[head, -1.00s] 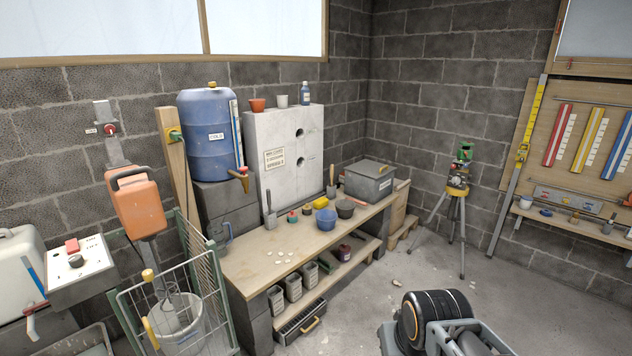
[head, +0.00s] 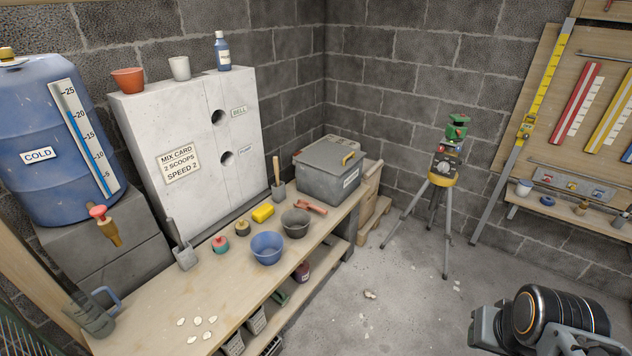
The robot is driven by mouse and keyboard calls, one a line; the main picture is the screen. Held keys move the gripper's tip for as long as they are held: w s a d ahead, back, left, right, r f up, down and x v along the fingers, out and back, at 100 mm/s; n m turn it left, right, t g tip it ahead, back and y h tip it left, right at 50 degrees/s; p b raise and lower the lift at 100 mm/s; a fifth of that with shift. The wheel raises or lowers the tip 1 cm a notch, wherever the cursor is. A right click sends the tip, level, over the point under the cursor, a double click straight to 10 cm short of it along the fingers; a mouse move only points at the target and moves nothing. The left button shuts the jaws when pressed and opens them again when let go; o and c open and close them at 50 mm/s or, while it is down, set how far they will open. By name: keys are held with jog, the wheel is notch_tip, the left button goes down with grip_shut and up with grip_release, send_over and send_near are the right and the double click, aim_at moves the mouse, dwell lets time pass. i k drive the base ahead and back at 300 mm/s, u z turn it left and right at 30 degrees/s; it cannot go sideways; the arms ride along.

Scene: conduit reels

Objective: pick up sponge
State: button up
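A yellow block that looks like the sponge (head: 263,213) lies on the wooden workbench (head: 150,318), toward the back wall side. It sits behind a blue bowl (head: 267,248) and left of a dark grey bowl (head: 296,223). Nothing covers it. Parts of my own arm show at the lower right, well apart from the bench. My gripper's fingers are not in the picture.
A tripod instrument (head: 443,182) stands on the floor; open floor lies right of the bench.

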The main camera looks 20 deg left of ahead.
aim_at(262, 213)
jog(key=u, duration=0.1)
jog(key=i, duration=1.55)
jog(key=u, duration=1.25)
jog(key=i, duration=0.95)
jog(key=u, duration=1.05)
jog(key=i, duration=0.2)
jog(key=u, duration=0.15)
